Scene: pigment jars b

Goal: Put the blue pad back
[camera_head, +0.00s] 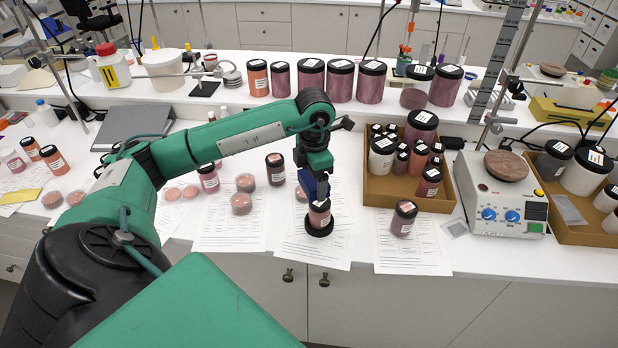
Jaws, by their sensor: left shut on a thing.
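My left gripper (317,197) reaches straight down over the middle printed sheet. It is shut on a small orange-pink jar (319,219) from above. The jar is upright, with a black round base or ring (319,230) under it; I cannot tell if they are joined. Dark blue shows at the gripper's fingers, and I cannot tell whether any of it is a separate pad. I make out no other blue pad on the bench. My right gripper is not in view.
Printed sheets (290,250) lie along the front edge. Dark-lidded jars (404,218) and (275,170) stand close by, with pink discs (242,204) to the left. A cardboard tray of jars (380,199) and a hotplate (502,213) are to the right.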

